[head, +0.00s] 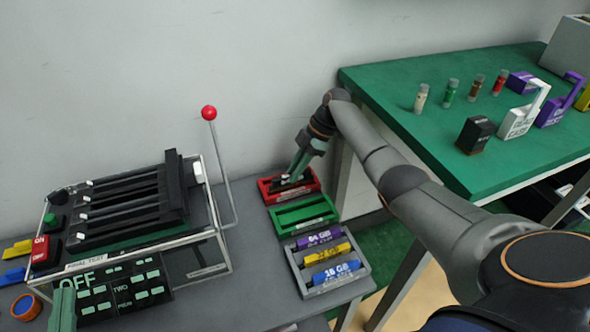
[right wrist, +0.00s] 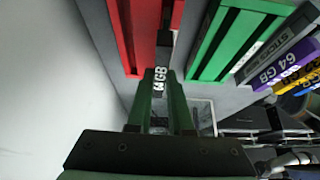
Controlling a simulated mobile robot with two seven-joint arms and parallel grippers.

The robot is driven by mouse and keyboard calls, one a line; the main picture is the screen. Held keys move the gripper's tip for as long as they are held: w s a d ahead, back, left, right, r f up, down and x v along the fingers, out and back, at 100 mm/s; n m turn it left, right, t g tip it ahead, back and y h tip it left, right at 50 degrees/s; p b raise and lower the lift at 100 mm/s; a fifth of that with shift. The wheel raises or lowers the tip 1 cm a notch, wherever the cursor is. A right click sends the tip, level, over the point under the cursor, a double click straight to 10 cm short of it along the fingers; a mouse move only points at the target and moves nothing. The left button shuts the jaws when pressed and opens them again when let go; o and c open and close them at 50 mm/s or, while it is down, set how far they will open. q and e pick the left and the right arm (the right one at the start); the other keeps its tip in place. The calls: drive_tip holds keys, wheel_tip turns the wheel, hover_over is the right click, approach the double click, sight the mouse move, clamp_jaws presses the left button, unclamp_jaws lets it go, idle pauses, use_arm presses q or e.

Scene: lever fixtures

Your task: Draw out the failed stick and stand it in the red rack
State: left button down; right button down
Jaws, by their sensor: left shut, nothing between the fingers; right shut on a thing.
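The red rack (head: 307,184) lies on the grey bench right of the lever fixture; part of it also shows in the right wrist view (right wrist: 126,35). My right gripper (head: 291,176) is at the red rack's left part. In the right wrist view it is shut on a dark stick (right wrist: 164,50) marked 64GB. The stick's far end reaches the red rack; I cannot tell how deep it sits. The lever fixture (head: 118,205) holds several dark bars, and its red-knobbed lever (head: 219,165) stands up. My left gripper (head: 62,312) is shut and empty at the lower left.
A green rack (head: 304,213) lies just in front of the red one. A grey rack (head: 363,277) with purple, yellow and blue sticks is nearer. The panel (head: 112,290) reads OFF. A green table (head: 420,125) with vials and blocks stands at right.

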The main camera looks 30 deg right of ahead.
drive_tip(key=shift+f+b, duration=0.9)
drive_tip(key=shift+f, duration=0.35)
drive_tip(key=c, duration=0.7)
unclamp_jaws()
drive_tip(key=shift+c, duration=0.2)
drive_tip(key=shift+r+p, duration=0.45)
drive_tip(key=shift+r, duration=0.05)
wheel_tip(320, 180, up, 3)
drive_tip(key=p, duration=0.3)
drive_tip(key=shift+s+a+r, duration=0.1)
drive_tip(key=s+a+r+p, duration=0.7)
drive_tip(key=s+r+p, duration=0.2)
drive_tip(key=p, duration=1.6)
drive_tip(key=s, duration=0.2)
drive_tip(key=shift+s+a+p, duration=0.2)
drive_tip(key=shift+s+p, duration=0.1)
drive_tip(key=shift+p, duration=0.1)
drive_tip(key=shift+f, duration=0.15)
